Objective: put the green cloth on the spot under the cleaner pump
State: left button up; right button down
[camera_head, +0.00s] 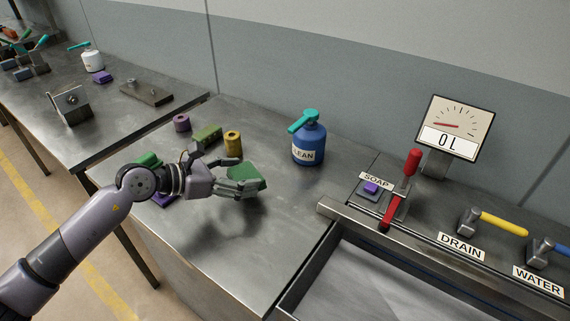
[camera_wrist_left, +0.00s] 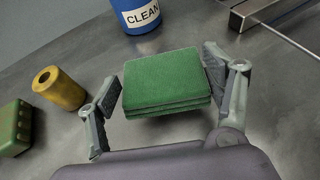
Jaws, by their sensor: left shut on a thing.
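The green cloth (camera_head: 246,173) is a folded, layered block. My left gripper (camera_head: 241,177) is shut on it and holds it above the steel table, its shadow below. In the left wrist view the cloth (camera_wrist_left: 165,80) lies between the two fingers of the gripper (camera_wrist_left: 161,74). The cleaner pump is a blue bottle (camera_head: 309,148) labelled CLEAN with a teal pump head (camera_head: 303,121), its nozzle pointing left. It stands beyond and to the right of the cloth; its lower part shows in the left wrist view (camera_wrist_left: 136,14). My right gripper is out of view.
A yellow cylinder (camera_head: 233,145), a green block (camera_head: 207,136) and a purple cylinder (camera_head: 182,123) stand behind my left arm. Another green piece (camera_head: 148,159) is partly hidden by the arm. A sink rim (camera_head: 330,206) and red lever (camera_head: 405,178) lie right. The table front is clear.

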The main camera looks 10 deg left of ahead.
pick_arm(q)
jog(key=p, duration=0.2)
send_over(285, 177)
jog(key=shift+s+a, duration=0.2)
jog(key=shift+a, duration=0.05)
jog(key=shift+w+d+p, duration=0.35)
notch_tip(285, 177, down, 3)
jog(key=shift+a+f, duration=0.1)
jog(key=shift+f, duration=0.15)
jog(key=shift+s, duration=0.1)
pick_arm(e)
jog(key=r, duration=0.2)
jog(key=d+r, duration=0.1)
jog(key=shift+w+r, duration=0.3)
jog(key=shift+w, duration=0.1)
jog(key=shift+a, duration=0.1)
pick_arm(q)
jog(key=shift+f, duration=0.2)
jog(key=o, duration=1.2)
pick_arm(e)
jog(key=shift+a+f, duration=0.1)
